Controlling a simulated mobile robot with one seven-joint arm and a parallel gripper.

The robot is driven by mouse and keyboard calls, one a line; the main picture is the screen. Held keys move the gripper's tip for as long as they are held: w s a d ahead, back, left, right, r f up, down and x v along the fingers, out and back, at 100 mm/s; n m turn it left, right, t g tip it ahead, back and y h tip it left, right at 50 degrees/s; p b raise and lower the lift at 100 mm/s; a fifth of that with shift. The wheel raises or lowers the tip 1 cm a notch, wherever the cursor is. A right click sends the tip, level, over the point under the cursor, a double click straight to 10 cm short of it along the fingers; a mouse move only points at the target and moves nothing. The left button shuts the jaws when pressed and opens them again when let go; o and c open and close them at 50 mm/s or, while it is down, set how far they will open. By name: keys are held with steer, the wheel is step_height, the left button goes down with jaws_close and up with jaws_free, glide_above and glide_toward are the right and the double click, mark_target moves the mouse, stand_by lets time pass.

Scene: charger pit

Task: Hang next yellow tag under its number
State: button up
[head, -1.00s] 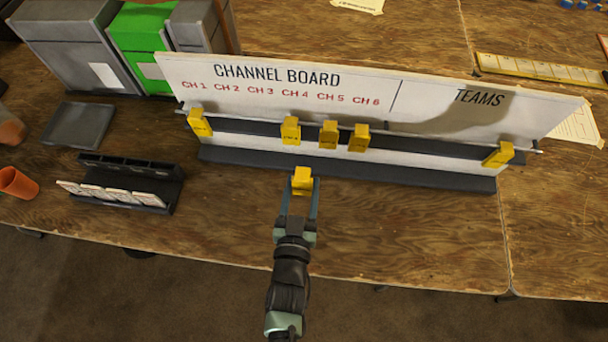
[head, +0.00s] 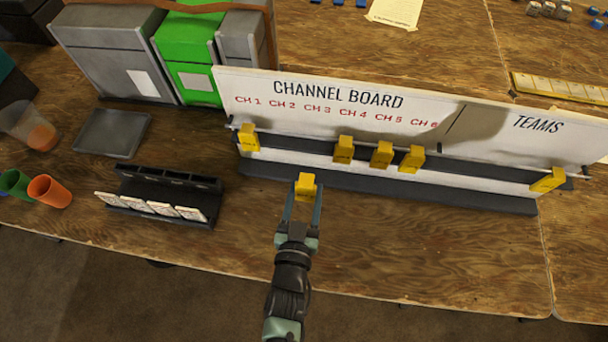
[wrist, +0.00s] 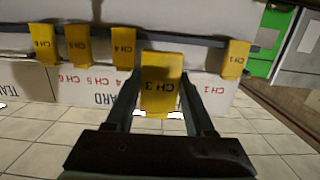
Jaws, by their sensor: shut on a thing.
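My gripper (head: 305,190) is shut on a yellow tag (head: 306,184), which reads CH 3 in the wrist view (wrist: 162,85). It is in front of the channel board (head: 470,110), in the gap between the hung tags. A yellow tag (head: 249,138) hangs on the rail at the left end, marked CH 1 in the wrist view (wrist: 235,60). Yellow tags for CH 4 (head: 344,149), CH 5 (head: 382,154) and CH 6 (head: 412,159) hang further right. Another yellow tag (head: 548,180) hangs at the right, under TEAMS.
A dark rack (head: 165,190) with white cards stands left of my gripper. A grey tray (head: 112,133), orange cup (head: 50,191) and green cup (head: 14,184) lie further left. Grey and green boxes (head: 185,55) stand behind. The wood before the board is clear.

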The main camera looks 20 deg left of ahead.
steer(key=shift+r+b+x, duration=0.25)
steer(key=shift+b+x, duration=0.2)
steer(key=shift+x, duration=1.5)
steer(key=shift+r+b+x, duration=0.2)
steer(key=shift+b+x, duration=0.3)
steer(key=shift+x, duration=1.4)
steer(key=shift+r+b+x, duration=0.25)
steer(key=shift+b+x, duration=0.2)
steer(key=shift+x, duration=1.5)
steer(key=shift+f+b, duration=0.5)
steer(key=shift+f, duration=0.1)
steer(key=o, duration=1.3)
steer(key=shift+o, duration=0.2)
steer(key=shift+s, duration=0.15)
steer(key=v, duration=1.2)
steer(key=shift+s+d, duration=0.1)
steer(key=shift+s, duration=0.2)
